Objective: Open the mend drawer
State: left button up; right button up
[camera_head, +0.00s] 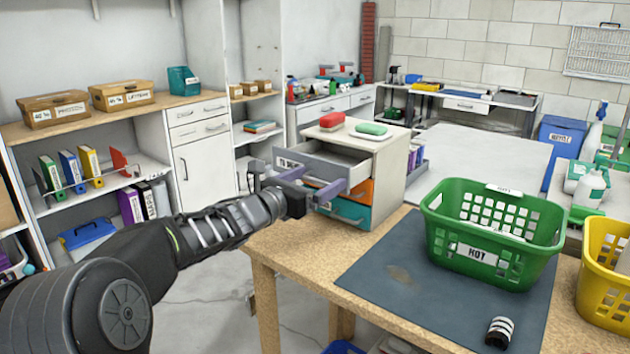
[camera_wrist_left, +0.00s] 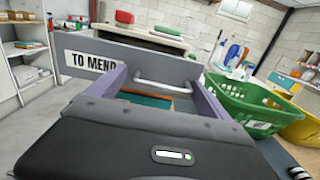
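The mend drawer (camera_head: 328,152) is the grey top drawer of a small cabinet (camera_head: 392,165) on the wooden table. It stands pulled out, and its inside shows from above. Its front (camera_wrist_left: 180,69) carries a "TO MEND" label (camera_wrist_left: 92,62) and a metal handle (camera_wrist_left: 165,85) in the left wrist view. My left gripper (camera_head: 322,180) is at the drawer front, its two purple fingers spread wide, one towards each end of the handle. I cannot tell whether they touch it. My right gripper is in neither view.
An orange drawer (camera_head: 360,188) and a teal drawer (camera_head: 345,209) sit below, closed. Red (camera_head: 331,120) and green (camera_head: 371,128) items lie on the cabinet. A green basket (camera_head: 478,262), a yellow basket (camera_head: 600,285) and a striped roll (camera_head: 499,332) stand right of it.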

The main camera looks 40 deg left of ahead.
pick_arm(q)
jog(key=s, duration=0.8)
dwell(0.5)
